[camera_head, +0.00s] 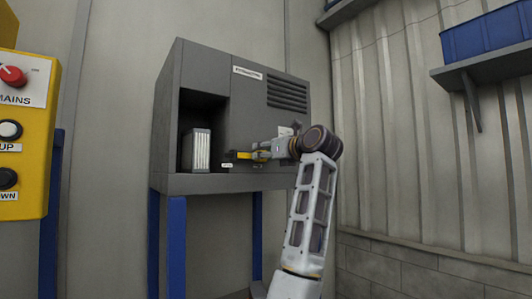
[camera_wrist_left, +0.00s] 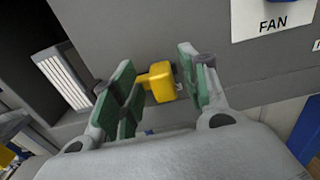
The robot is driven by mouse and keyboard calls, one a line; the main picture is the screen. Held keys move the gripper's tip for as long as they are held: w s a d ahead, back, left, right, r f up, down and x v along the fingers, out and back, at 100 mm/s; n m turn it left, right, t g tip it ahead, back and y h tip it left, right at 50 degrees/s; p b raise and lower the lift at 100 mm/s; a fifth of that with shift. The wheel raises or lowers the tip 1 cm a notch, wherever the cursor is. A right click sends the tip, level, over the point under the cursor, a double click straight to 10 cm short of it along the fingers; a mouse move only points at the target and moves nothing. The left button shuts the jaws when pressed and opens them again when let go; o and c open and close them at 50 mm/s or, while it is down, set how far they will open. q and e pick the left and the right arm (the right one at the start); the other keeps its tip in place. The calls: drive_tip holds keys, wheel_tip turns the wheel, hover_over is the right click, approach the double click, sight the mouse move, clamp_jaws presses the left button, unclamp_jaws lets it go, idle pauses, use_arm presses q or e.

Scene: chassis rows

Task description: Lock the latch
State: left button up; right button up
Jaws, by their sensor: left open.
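The yellow latch (camera_head: 243,155) is on the front of the grey cabinet (camera_head: 238,95), just right of its dark recess. In the left wrist view the yellow latch (camera_wrist_left: 163,82) has a block-shaped end and a thin arm running left. My left gripper (camera_head: 260,152) is at the cabinet front. Its green-padded fingers (camera_wrist_left: 157,75) are open, one on each side of the latch's block end, with gaps visible. The fingers partly hide the latch in the head view. My right gripper is in neither view.
A silver ribbed unit (camera_head: 197,150) stands in the recess (camera_head: 203,105). Vent slots (camera_head: 287,94) are at upper right, and a FAN label (camera_wrist_left: 272,18) is right of the fingers. A yellow control box (camera_head: 30,130) is at left. A blue bin on a shelf (camera_head: 490,65) is at right.

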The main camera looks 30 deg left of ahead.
use_arm(q)
clamp_jaws()
idle(0.3)
drive_tip(key=shift+a, duration=0.1)
